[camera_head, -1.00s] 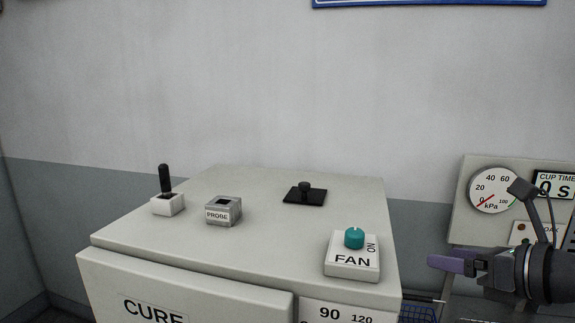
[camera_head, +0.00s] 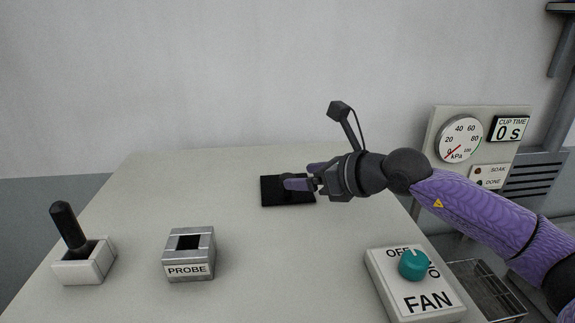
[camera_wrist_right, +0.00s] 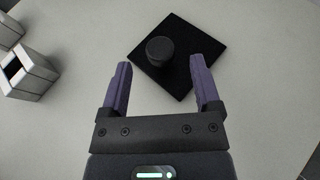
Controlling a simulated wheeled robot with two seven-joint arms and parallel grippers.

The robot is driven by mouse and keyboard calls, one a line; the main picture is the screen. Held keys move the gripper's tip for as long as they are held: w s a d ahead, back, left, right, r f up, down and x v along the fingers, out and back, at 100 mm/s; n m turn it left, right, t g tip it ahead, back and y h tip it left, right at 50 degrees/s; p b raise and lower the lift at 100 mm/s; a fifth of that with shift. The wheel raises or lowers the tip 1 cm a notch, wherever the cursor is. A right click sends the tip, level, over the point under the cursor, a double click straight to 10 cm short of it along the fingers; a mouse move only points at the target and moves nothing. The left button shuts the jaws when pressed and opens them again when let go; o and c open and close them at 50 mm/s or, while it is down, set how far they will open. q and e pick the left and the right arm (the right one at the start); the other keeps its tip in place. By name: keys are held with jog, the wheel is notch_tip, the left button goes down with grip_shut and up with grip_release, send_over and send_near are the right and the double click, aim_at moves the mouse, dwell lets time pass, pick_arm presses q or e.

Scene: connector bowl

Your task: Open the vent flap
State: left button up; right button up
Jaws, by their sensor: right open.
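The vent flap is a flat black square plate (camera_head: 272,192) lying on top of the pale cabinet. In the right wrist view the plate (camera_wrist_right: 205,52) carries a round black knob (camera_wrist_right: 160,50). My right gripper (camera_head: 290,183) is over the plate in the head view and hides the knob there. In the right wrist view my right gripper (camera_wrist_right: 161,75) is open, with its purple fingers apart and the knob just beyond and between the tips. No contact with the knob shows. My left gripper is not in view.
The cabinet top (camera_head: 225,240) also bears a black lever (camera_head: 68,226) on a white base, a grey PROBE socket (camera_head: 190,256) and a FAN switch (camera_head: 415,285) with a teal knob. A gauge panel (camera_head: 480,140) stands behind at right. The middle of the top is clear.

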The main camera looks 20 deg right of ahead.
aim_at(289, 176)
jog(key=shift+x, duration=1.85)
grip_shut()
